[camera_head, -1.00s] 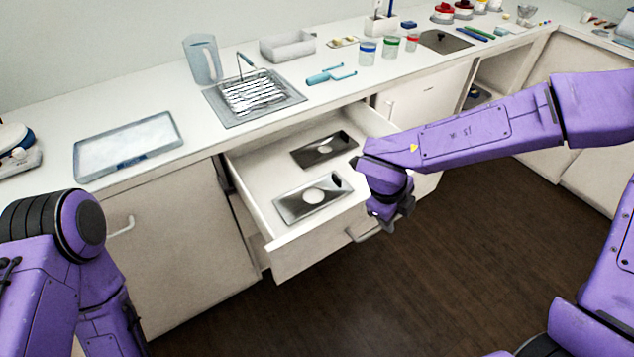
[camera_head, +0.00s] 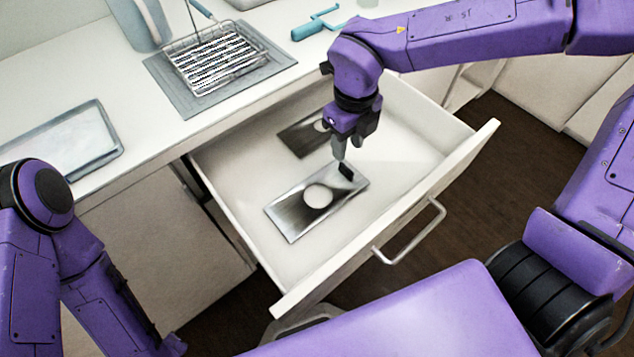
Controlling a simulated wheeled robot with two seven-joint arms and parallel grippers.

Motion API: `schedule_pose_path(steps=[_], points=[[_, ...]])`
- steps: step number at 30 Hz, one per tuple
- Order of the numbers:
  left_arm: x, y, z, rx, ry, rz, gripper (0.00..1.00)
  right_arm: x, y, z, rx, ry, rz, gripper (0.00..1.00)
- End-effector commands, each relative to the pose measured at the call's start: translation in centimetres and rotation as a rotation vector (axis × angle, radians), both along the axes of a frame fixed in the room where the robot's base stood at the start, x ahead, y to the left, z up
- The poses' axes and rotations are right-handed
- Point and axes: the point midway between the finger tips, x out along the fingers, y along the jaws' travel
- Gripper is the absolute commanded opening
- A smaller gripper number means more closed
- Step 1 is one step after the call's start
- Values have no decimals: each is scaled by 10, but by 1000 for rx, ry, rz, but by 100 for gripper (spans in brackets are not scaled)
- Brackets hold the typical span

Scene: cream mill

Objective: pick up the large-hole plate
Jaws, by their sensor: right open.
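Two thin metal plates with round holes lie flat in the open drawer. The nearer one, with the larger-looking hole, seems to be the large-hole plate (camera_head: 291,213). It has a small dark tab or patch at its upper right end. The other plate (camera_head: 296,137) lies behind it, its right part and hole partly hidden by my right gripper (camera_head: 349,150). That gripper points down, open and empty, just above the near plate's dark end. I cannot tell whether its tips touch the plate. My left arm shows at the lower left; its gripper is out of view.
The drawer (camera_head: 440,168) is pulled out, its front wall and handle toward me. A wire basket (camera_head: 214,58) on a grey mat, a shallow tray (camera_head: 62,146), a jug (camera_head: 138,22) and a blue tool (camera_head: 318,24) stand on the counter. The drawer's right part is bare.

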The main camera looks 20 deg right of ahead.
Motion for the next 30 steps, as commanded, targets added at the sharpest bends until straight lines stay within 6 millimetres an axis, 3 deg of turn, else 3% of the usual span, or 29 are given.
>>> schedule_pose_path(steps=[13,22,23,26,30], points=[[0,0,-9,0,0,0,38,1,-3,-73,-4,4,2,40],[0,0,-9,0,0,0,38,2,-2,-82,-1,0,2,40],[0,0,-9,0,0,0,38,2,-2,-82,-1,0,2,34],[0,0,-9,0,0,0,38,2,-2,-82,-1,0,3,1],[0,0,-9,0,0,0,38,2,-2,-81,-1,0,3,0]])
